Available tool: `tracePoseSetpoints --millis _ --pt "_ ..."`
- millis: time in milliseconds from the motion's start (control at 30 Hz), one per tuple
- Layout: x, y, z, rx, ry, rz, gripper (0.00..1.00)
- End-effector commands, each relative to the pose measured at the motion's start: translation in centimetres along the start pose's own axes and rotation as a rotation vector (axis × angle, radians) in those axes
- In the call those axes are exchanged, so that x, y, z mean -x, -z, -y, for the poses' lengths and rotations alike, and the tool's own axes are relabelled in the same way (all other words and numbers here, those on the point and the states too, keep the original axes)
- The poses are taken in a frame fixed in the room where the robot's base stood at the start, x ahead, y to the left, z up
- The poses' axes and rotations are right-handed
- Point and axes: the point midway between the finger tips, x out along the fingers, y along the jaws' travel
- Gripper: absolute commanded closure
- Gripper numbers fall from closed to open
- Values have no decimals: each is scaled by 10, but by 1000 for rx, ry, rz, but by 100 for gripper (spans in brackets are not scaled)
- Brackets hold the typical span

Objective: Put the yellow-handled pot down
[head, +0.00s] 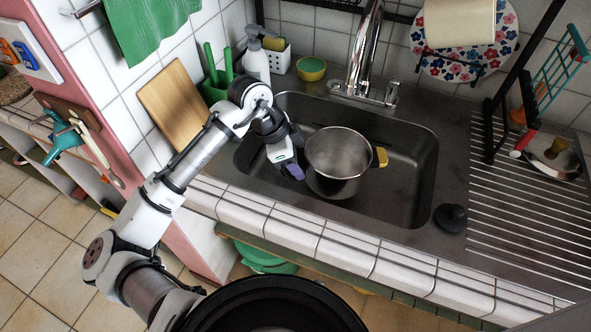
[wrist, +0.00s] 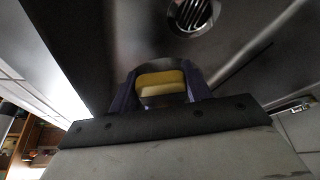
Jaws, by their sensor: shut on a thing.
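The steel pot (head: 342,185) is in the sink area, upright or nearly so, with its open top showing an empty inside. Its right yellow handle (head: 381,157) is free. My gripper (head: 292,171) is at the pot's left side, with purple fingers shut on the other yellow handle. In the wrist view this handle (wrist: 161,83) sits between the two purple fingers. The pot is inside the outline of the sink basin (head: 415,190). I cannot tell whether its bottom touches the basin floor.
The faucet (head: 366,55) stands behind the pot. A drying rack (head: 530,215) and a black stopper (head: 451,218) are to the right. A cutting board (head: 172,108), a soap bottle (head: 256,60) and a small yellow-green bowl (head: 311,69) stand at the left and back. The drain (wrist: 193,16) shows in the wrist view.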

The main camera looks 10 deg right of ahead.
Motion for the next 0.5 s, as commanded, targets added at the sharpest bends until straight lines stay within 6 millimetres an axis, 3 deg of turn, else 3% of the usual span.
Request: tracePoseSetpoints --millis 500 --pt "-49 -20 0 2 1 -3 88"
